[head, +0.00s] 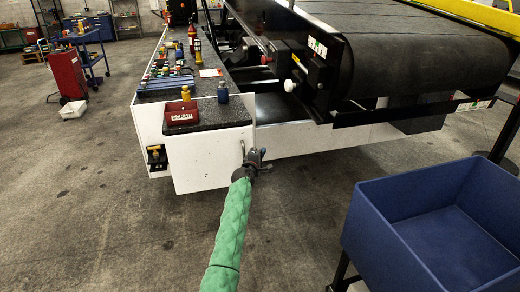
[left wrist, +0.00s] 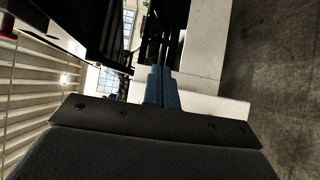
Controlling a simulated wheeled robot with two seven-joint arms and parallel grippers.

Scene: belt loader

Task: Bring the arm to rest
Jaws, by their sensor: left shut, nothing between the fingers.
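My left arm, in a green sleeve, reaches forward from the bottom of the head view. Its gripper (head: 258,154) is at the front face of the white loader body (head: 208,160), below the dark top. In the left wrist view the two blue fingers (left wrist: 161,88) lie side by side, shut with nothing between them. The white body shows behind and beside them there. I cannot tell whether the fingertips touch it. My right gripper is in neither view.
A black conveyor belt (head: 415,50) rises at the right above the loader. A blue bin (head: 395,225) stands at the lower right. A red scrap box (head: 181,113) and several small items sit on the dark top. A red cabinet (head: 67,75) stands at the left.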

